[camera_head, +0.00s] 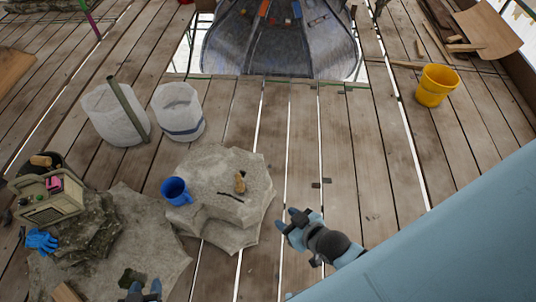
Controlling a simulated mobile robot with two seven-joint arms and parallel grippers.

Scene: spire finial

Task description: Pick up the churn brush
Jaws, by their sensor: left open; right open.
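A small tan-brown piece (240,183) stands on the flat stone (225,165) near the middle, with a thin dark stick (230,197) beside it. I cannot tell whether either is the churn brush. A brown wooden piece (41,160) also shows at the dark bucket on the left; it is too small to name surely. My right gripper (287,219) is open and empty, to the right of the flat stone and apart from it. My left gripper (145,288) is open at the bottom edge, over the lower stone; its lower part is cut off.
A blue mug (175,191) stands on the flat stone's left side. White sacks or buckets (180,112) stand behind. A radio-like box (48,198) and blue gloves (41,240) are at left. A yellow bucket (436,86) is at right. Plank floor between is mostly clear, with gaps.

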